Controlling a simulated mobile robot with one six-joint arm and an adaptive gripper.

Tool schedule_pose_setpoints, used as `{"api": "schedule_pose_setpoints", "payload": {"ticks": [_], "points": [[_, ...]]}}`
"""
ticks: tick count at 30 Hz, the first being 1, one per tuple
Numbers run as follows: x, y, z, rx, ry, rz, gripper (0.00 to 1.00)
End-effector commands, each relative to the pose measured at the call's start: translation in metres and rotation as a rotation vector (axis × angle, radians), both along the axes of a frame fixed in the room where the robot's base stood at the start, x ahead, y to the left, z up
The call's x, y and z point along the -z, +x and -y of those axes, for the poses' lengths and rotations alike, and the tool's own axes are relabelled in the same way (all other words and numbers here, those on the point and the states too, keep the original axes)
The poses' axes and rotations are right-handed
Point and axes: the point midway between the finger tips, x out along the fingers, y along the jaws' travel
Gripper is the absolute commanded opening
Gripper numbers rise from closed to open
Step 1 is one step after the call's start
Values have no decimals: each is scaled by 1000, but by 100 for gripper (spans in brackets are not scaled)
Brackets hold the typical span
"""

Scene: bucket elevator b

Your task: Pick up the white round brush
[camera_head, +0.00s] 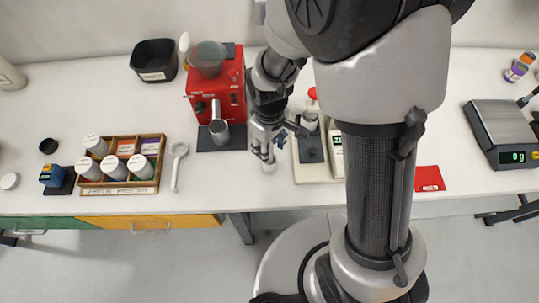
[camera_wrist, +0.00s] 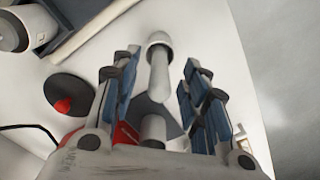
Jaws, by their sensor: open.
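A white round-headed piece (camera_wrist: 158,68), which looks like the white round brush, stands between my gripper's fingers in the wrist view. In the head view its white end (camera_head: 268,168) shows just below the fingertips, on the white counter near its front edge. My gripper (camera_head: 265,152) is open and points down over it. In the wrist view the blue-grey finger pads of my gripper (camera_wrist: 160,90) lie to both sides of the brush, with gaps visible. A dark grey shape crosses behind part of the brush. Contact cannot be told.
A red coffee machine (camera_head: 224,88) stands left of my gripper. A pale device with a dark pad (camera_head: 311,148) stands close on the right. A wooden tray of jars (camera_head: 134,187) and a pale spoon-like tool (camera_head: 177,165) lie farther left. A scale (camera_head: 502,121) is far right.

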Motion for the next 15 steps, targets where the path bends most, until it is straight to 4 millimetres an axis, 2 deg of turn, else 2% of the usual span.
{"api": "schedule_pose_setpoints", "payload": {"ticks": [1,4,12,15], "points": [[10,0,0,0,0,-1,41],[19,0,0,0,-1,-1,41],[21,0,0,0,1,2,41],[20,0,0,0,1,2,35]]}}
